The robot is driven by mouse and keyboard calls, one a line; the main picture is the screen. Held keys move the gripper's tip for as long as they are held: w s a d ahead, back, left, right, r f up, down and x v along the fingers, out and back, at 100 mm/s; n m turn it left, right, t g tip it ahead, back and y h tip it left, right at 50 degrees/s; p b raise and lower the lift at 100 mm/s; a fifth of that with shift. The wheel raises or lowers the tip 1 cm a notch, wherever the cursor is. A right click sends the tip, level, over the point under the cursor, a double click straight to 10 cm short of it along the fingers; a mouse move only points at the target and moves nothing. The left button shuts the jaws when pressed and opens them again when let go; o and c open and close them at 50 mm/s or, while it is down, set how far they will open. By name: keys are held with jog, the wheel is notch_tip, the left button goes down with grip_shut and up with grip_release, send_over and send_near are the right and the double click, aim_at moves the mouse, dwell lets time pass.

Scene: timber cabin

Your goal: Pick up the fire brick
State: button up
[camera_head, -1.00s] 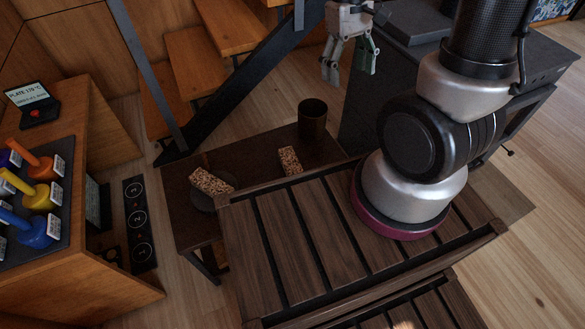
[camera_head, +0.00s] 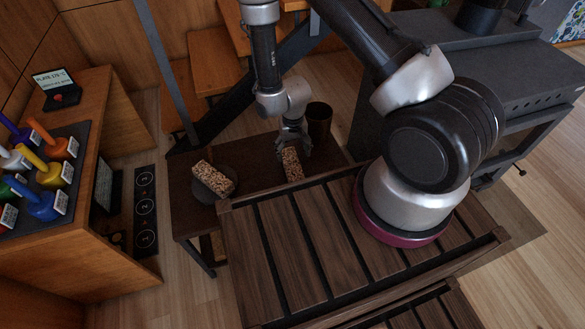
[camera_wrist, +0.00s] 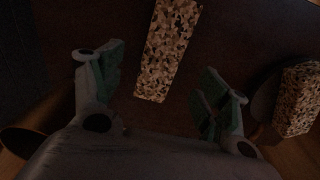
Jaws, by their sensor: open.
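Two speckled brown-and-black bricks that look alike are in view; I cannot tell by looks which is meant. One brick (camera_head: 292,165) lies directly on the dark low table (camera_head: 255,157). It also shows in the wrist view (camera_wrist: 168,45), ahead of and between the fingers. The other brick (camera_head: 213,179) rests tilted on a round dark plate (camera_head: 232,186) to the left; it shows at the right edge of the wrist view (camera_wrist: 298,98). My gripper (camera_head: 293,148) is open above the nearer end of the first brick, fingers spread to either side. Whether it touches is unclear.
A dark cup (camera_head: 319,124) stands close on the right of my gripper. A slatted wooden deck (camera_head: 340,235) lies in front of the low table. A wooden counter (camera_head: 110,215) with coloured-handled tools is at left. A dark metal bench (camera_head: 480,60) is at right.

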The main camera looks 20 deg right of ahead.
aim_at(292, 163)
notch_tip(292, 163, down, 8)
jog(key=shift+a+r, duration=0.15)
jog(key=shift+r, duration=0.05)
jog(key=shift+c, duration=0.4)
jog(key=c, duration=1.4)
jog(key=shift+c, duration=0.2)
